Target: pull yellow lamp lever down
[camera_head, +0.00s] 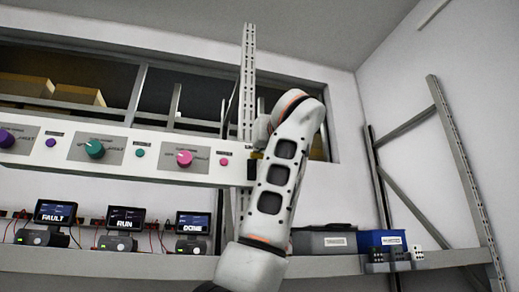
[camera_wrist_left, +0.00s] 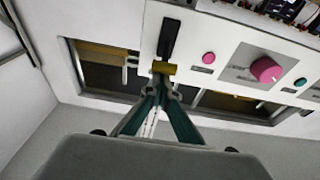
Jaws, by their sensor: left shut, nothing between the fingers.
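The yellow lever handle (camera_wrist_left: 163,68) sits at the end of a black slot-like plate (camera_wrist_left: 169,38) on the white panel in the left wrist view. In the head view, the black plate (camera_head: 252,170) shows at the panel's right end, partly covered by my arm. My left gripper (camera_wrist_left: 160,92) is shut and empty. Its fingertips are right by the yellow handle; I cannot tell whether they touch it. In the head view my left arm covers most of the gripper. My right gripper is in neither view.
The white panel (camera_head: 55,150) carries a purple, a teal and a pink knob (camera_head: 184,158) with small buttons. Below, a shelf (camera_head: 110,262) holds several small screens, a grey bin (camera_head: 323,242) and a blue bin (camera_head: 381,240). A perforated metal post (camera_head: 247,80) rises behind the panel.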

